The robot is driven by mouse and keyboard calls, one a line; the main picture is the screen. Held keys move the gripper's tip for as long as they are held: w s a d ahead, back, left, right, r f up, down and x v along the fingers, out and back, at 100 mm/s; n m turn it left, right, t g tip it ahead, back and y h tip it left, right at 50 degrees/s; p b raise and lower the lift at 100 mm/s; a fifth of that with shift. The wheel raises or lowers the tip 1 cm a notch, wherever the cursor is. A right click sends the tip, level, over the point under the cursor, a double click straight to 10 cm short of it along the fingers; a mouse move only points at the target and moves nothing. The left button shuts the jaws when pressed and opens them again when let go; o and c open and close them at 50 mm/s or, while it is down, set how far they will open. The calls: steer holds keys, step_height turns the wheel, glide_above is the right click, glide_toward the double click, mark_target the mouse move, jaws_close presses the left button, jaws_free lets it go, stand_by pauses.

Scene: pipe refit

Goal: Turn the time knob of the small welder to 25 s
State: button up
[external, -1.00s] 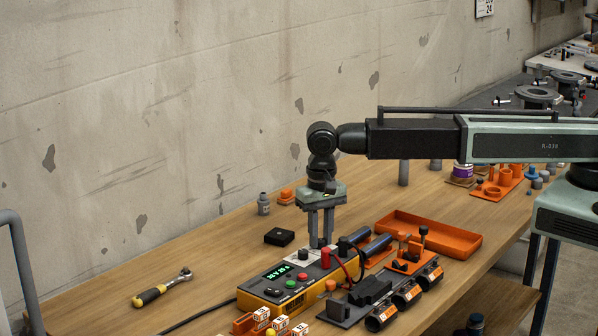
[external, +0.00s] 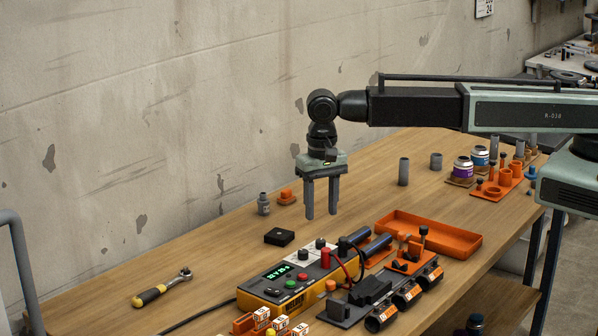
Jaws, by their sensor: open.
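The small welder (external: 262,293) is a yellow and dark box on the bench in the external view. Its lit green display (external: 279,271) shows a voltage and a time in seconds, but the digits are too small to read surely. Two black knobs stand on its top, one nearer the display (external: 303,254) and one farther back (external: 320,243). I cannot tell their pointer angles. My gripper (external: 322,215) is open and empty, pointing down above the back of the welder. Its fingers are apart from the knobs.
Red and black plugs with cables stand at the welder's right end. A black clamp fixture (external: 370,290) and an orange tray (external: 430,235) lie to the right. A small black box (external: 279,236) and a ratchet (external: 162,288) lie to the left. Bench to the far left is clear.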

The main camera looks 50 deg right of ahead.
mark_target(320, 240)
steer(key=n, duration=0.4)
steer(key=shift+n, duration=0.4)
steer(key=n, duration=0.4)
step_height(320, 240, down, 8)
steer(key=b, duration=0.8)
steer(key=shift+r, duration=0.15)
